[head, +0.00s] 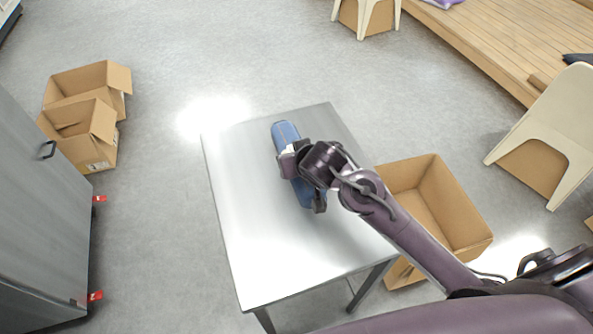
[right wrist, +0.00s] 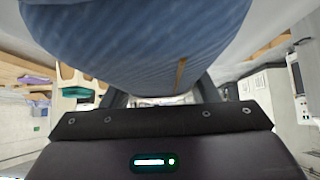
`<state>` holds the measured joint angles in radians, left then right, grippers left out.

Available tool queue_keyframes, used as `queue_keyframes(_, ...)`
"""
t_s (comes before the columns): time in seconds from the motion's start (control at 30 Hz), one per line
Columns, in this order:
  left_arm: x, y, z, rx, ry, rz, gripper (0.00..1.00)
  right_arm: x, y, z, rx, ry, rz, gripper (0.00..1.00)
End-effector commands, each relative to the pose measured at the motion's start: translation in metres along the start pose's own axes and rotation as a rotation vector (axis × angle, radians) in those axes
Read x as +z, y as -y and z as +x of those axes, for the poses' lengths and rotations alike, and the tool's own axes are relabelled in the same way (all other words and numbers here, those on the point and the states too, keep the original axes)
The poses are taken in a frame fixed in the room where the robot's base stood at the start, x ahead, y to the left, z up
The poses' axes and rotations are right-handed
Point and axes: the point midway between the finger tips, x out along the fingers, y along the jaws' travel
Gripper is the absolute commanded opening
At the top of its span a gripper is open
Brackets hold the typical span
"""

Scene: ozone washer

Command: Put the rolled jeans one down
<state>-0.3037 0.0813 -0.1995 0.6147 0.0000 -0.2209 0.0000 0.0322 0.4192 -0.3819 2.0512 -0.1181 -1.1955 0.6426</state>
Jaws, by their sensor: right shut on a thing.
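The rolled jeans (head: 286,134) are a blue roll over the far half of a grey metal table (head: 252,262). My right gripper (head: 302,172) is shut around the middle of the roll, and the arm hides part of it. In the right wrist view the blue denim roll (right wrist: 140,40) fills the top, with a tan seam, between the dark fingers (right wrist: 160,96). I cannot tell whether the roll touches the tabletop. My left gripper is not in view.
An open cardboard box (head: 440,205) stands on the floor right of the table. Two more boxes (head: 88,85) stand at the left beside a grey cabinet (head: 40,220). White chairs (head: 555,125) and a wooden platform (head: 500,45) are at the right. The table's near part is bare.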

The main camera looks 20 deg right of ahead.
Motion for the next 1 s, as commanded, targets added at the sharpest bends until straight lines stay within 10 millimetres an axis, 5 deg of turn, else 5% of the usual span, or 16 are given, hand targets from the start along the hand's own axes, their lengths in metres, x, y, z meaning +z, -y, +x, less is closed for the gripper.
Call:
queue_keyframes(0.37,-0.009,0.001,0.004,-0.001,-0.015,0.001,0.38,0.03,0.0,0.031,0.0,-0.003,0.0,0.21)
queue_keyframes(0.8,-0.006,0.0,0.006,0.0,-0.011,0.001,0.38,0.035,0.0,0.036,0.0,-0.003,0.002,0.21)
queue_keyframes(0.83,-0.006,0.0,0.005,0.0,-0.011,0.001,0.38,0.035,0.0,0.035,0.0,-0.001,0.001,0.58)
queue_keyframes(1.0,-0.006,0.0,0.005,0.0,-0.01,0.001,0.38,0.035,0.0,0.035,0.0,-0.001,0.001,0.76)
